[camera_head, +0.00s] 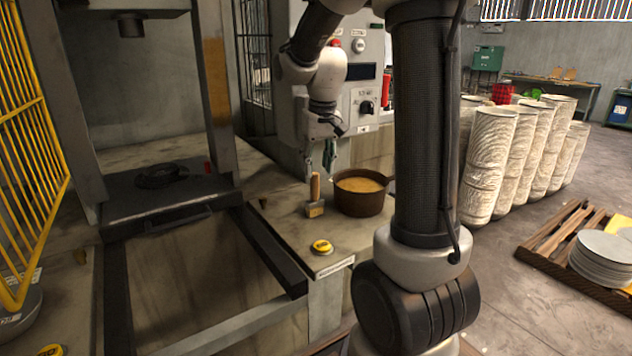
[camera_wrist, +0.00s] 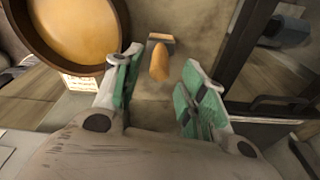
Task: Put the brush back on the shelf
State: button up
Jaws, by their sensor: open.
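The brush (camera_head: 315,196) stands upright on the stone worktop with its wooden handle up, just left of the pot. In the wrist view its orange-brown handle (camera_wrist: 159,62) shows beyond and between the fingertips. My gripper (camera_head: 329,166) is open and empty, just above and slightly right of the top of the handle. In the wrist view the green-padded fingers (camera_wrist: 160,82) are spread apart, with the brush not held between them. I cannot make out which surface is the shelf.
A brown pot (camera_head: 361,203) with yellowish contents stands right beside the brush. A yellow button (camera_head: 321,246) sits at the worktop's front corner. A press frame (camera_head: 166,195) stands to the left. A control panel (camera_head: 362,90) is behind my gripper.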

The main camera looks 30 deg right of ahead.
jog(key=s+a+r+t, duration=0.1)
jog(key=s+a+r, duration=0.2)
jog(key=s+r, duration=0.5)
jog(key=s+a+f+n+t, duration=0.1)
jog(key=s+a+f, duration=0.1)
jog(key=s, duration=1.2)
jog(key=shift+s+f+n+t, duration=0.25)
jog(key=shift+f+n+t, duration=0.05)
jog(key=shift+n, duration=0.1)
jog(key=shift+a, duration=0.1)
